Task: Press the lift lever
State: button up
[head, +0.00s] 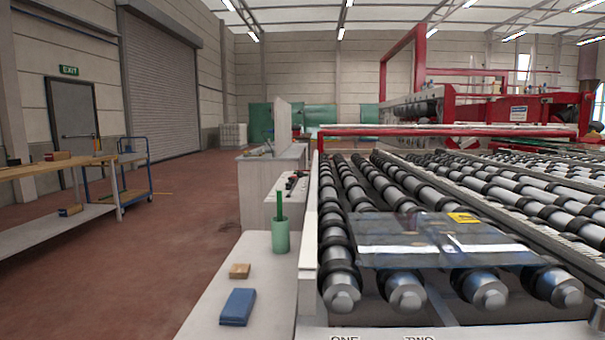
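No lift lever can be made out for certain. The roller conveyor (347,253) of the glass edger fills the right half, with rows of metal rollers and black rings. A clear glass sheet (420,252) with a yellow label (462,218) lies over the near rollers. The words ONE and TWO are cut off at the bottom edge, on the conveyor's front panel (450,333). A rounded metal piece (598,316) shows at the lower right edge; I cannot tell what it is. My gripper is not in view.
A pale side shelf (210,322) holds a blue block (238,307), a tan block (240,271) and a green cup (280,236). A workbench (60,170) and blue trolley (135,175) stand at left. The red-brown floor (170,225) between is open. A red frame (418,65) stands behind.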

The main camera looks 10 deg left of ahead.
aim_at(300, 174)
jog(key=i+j, duration=0.45)
jog(key=i+j+z, duration=0.1)
jog(key=i+j, duration=0.8)
jog(key=i+j+z, duration=0.1)
jog(key=i+j, duration=0.35)
jog(key=i+j+z, duration=0.1)
jog(key=i+j, duration=0.3)
jog(key=j, duration=0.25)
jog(key=i+j, duration=0.4)
jog(key=j, duration=0.15)
